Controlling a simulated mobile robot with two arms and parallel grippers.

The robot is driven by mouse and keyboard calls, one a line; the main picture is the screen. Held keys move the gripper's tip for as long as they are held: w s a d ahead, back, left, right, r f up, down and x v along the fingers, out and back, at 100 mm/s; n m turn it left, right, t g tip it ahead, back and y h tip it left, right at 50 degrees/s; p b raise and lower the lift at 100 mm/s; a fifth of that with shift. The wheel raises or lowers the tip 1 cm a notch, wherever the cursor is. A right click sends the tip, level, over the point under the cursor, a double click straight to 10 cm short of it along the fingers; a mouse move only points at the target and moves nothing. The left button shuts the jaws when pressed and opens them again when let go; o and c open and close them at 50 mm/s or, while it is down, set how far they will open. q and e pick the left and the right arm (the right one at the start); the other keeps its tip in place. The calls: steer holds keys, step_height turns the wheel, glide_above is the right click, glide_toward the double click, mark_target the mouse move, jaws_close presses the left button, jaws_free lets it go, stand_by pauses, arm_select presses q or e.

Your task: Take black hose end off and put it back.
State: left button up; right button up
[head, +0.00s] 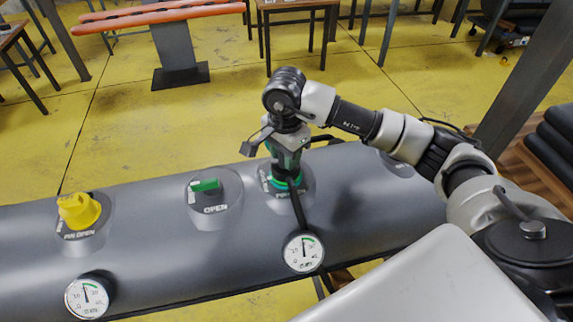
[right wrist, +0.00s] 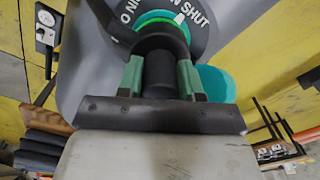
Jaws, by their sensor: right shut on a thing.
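The black hose end (right wrist: 159,72) is a dark cylinder on a round port of the grey tube. It stands over a green ring (head: 281,184), which also shows in the right wrist view (right wrist: 151,17). My right gripper (head: 286,163) reaches down onto it from above. In the right wrist view its green-padded fingers (right wrist: 160,80) are shut on either side of the hose end. A black strip (head: 298,208) runs from the port towards a gauge. The hose end's lower edge is partly hidden, so I cannot tell whether it is fully seated. My left gripper is out of view.
The grey inflatable tube (head: 150,240) crosses the front. It carries a yellow cap (head: 79,211), a green valve (head: 206,186) marked OPEN, a left gauge (head: 88,297) and a right gauge (head: 303,252). Behind it lies open yellow floor (head: 130,130), with an orange-topped bench (head: 160,15) and tables farther back.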

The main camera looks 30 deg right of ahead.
steer(key=shift+f+n+b, duration=0.2)
steer(key=shift+n+b, duration=0.7)
steer(key=shift+b, duration=0.15)
steer(key=shift+n+b, duration=0.6)
steer(key=shift+n, duration=0.2)
steer(key=shift+r+n, duration=0.2)
steer(key=shift+n, duration=0.1)
steer(key=shift+f+n+b, duration=0.25)
steer(key=shift+n+b, duration=0.85)
steer(key=shift+b, duration=0.15)
steer(key=shift+r+n+b, duration=0.15)
steer(key=shift+n+b, duration=0.3)
steer(key=shift+n, duration=0.35)
steer(key=shift+r, duration=0.1)
